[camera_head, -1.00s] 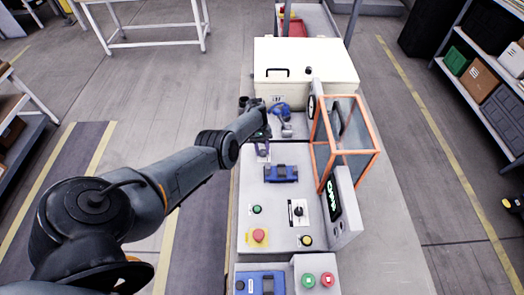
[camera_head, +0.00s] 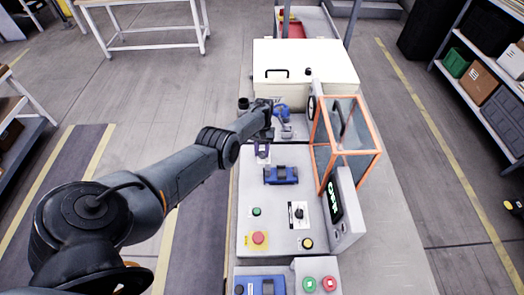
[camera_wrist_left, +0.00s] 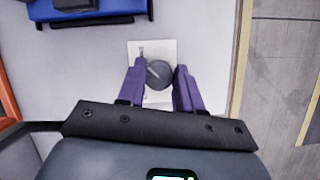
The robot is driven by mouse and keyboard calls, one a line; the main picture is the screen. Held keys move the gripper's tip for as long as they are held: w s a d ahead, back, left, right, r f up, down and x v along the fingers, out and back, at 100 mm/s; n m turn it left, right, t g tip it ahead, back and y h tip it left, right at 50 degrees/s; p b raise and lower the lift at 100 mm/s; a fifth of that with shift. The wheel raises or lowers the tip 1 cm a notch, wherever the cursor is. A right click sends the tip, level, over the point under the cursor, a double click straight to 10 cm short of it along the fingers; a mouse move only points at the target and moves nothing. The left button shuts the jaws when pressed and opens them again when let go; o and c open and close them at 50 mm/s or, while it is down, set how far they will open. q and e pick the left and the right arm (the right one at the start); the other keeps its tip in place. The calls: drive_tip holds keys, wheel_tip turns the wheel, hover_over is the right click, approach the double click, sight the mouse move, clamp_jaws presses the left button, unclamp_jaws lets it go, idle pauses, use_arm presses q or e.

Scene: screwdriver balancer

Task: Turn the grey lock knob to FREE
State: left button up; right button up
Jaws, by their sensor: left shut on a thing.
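The grey lock knob (camera_wrist_left: 159,74) is a dark round disc on a pale label plate (camera_wrist_left: 137,49) in the left wrist view. A line across its top slants; the lettering is too small to read. My left gripper's purple fingers (camera_wrist_left: 157,70) stand on both sides of the knob and are shut on it. In the head view the left gripper (camera_head: 262,153) is at the panel's far left corner, pointing down, and hides most of the knob. My right gripper is not in view.
A blue cradle (camera_head: 281,175) lies just right of the gripper. An orange-framed clear guard (camera_head: 347,150) and a display (camera_head: 335,201) stand at the right. Nearer are a red button (camera_head: 258,238), a green button (camera_head: 256,211) and a selector switch (camera_head: 298,212).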

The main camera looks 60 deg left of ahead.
use_arm(q)
drive_tip(key=o, duration=1)
drive_tip(key=v, duration=1)
drive_tip(key=shift+w+a+r+p, duration=0.1)
drive_tip(key=shift+r+p, duration=0.25)
drive_tip(key=shift+r, duration=0.05)
